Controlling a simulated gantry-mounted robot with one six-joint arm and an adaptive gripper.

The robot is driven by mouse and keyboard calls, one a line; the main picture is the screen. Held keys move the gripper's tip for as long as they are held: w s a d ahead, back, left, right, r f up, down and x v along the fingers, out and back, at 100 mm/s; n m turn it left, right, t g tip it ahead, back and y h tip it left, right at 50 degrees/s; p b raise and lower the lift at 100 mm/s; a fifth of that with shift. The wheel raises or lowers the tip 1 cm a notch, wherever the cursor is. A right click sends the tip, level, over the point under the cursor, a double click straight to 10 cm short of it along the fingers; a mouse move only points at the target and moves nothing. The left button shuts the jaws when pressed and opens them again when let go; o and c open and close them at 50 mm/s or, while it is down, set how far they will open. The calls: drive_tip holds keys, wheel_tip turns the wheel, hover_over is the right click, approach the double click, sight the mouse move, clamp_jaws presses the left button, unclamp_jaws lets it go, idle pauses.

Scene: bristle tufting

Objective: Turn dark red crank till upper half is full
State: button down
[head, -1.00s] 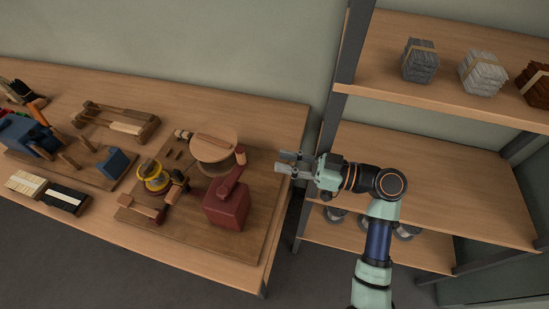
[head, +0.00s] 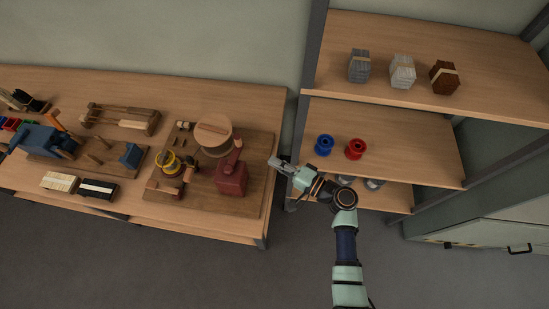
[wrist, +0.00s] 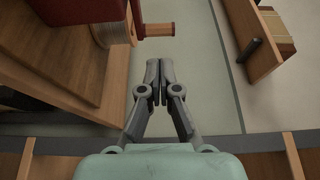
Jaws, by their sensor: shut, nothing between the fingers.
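The dark red crank (head: 233,160) sits on top of a dark red box (head: 231,182) at the right of a wooden board (head: 215,208). Its arm points toward the back, with a wooden handle (head: 238,141) at the end. In the wrist view the handle (wrist: 158,30) shows ahead of the fingertips, with a gap. My gripper (head: 274,162) is shut and empty, to the right of the box past the table's right edge, and it shows in the wrist view (wrist: 159,66). A round wooden disc (head: 213,129) stands behind the crank; I cannot tell how full its halves are.
A yellow-banded part (head: 168,163) is left of the crank. A blue device (head: 40,140) and pale and black bristle blocks (head: 58,182) are farther left. Shelves at right hold bundles (head: 402,71), a blue spool (head: 324,145) and a red spool (head: 355,149).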

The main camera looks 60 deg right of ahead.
sight(241, 143)
drive_tip(key=w, duration=1.1)
drive_tip(key=shift+b, duration=0.35)
drive_tip(key=shift+a, duration=0.1)
